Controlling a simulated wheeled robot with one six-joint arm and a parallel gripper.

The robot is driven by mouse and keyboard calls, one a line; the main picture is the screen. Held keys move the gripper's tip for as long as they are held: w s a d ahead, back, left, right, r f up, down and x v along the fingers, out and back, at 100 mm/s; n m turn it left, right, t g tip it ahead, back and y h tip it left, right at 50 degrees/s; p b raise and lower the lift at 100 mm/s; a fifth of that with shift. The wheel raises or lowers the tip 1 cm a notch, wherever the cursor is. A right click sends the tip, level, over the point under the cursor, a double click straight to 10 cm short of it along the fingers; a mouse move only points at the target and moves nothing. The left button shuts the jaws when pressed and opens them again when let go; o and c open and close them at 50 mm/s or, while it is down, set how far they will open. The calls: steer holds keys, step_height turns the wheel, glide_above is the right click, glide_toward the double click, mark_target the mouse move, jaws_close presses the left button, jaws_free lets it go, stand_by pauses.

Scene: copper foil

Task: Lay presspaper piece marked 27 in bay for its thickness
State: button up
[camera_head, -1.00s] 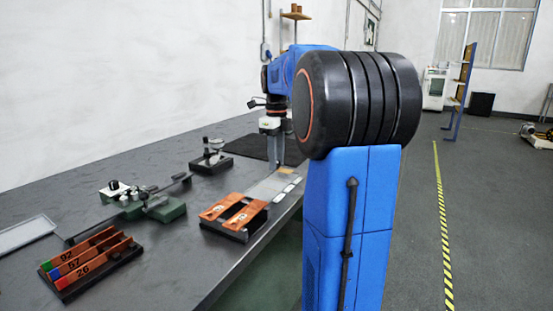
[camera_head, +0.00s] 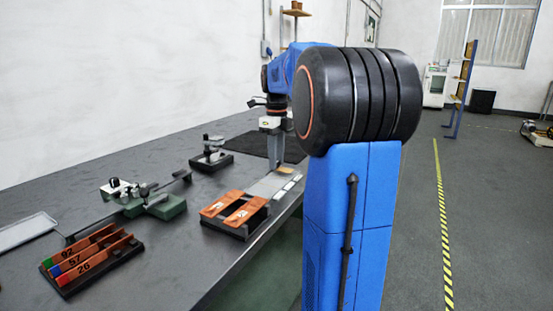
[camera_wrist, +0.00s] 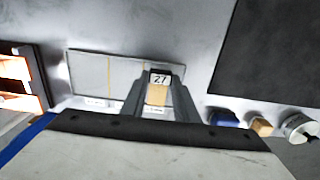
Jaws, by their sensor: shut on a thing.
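The tan presspaper piece (camera_wrist: 157,94), with a "27" label on its end, is between the fingers of my gripper (camera_wrist: 159,88) in the wrist view. The fingers are shut on it. A flat pale grey tray (camera_wrist: 88,66) with thin yellow dividing lines and small white labels along one edge lies under and to the left of the fingers. In the head view my gripper (camera_head: 277,150) points down over the far end of this tray (camera_head: 262,187). I cannot tell whether the piece touches the tray. The label writing is too small to read.
An orange-topped rack (camera_head: 236,210) stands at the tray's near end. A dark holder (camera_head: 95,262) has strips marked 92, 57 and 26. Gauges (camera_head: 150,200) stand to the left. A black mat (camera_wrist: 275,55) and small round items (camera_wrist: 300,127) lie to the right in the wrist view.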

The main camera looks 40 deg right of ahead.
steer(key=shift+f, duration=0.8)
stand_by(1.0)
steer(key=o, duration=0.7)
steer(key=shift+o, duration=0.2)
steer(key=shift+r, duration=0.25)
steer(key=shift+r, duration=1.2)
steer(key=o, duration=0.6)
steer(key=shift+c, duration=0.2)
steer(key=shift+r, duration=0.1)
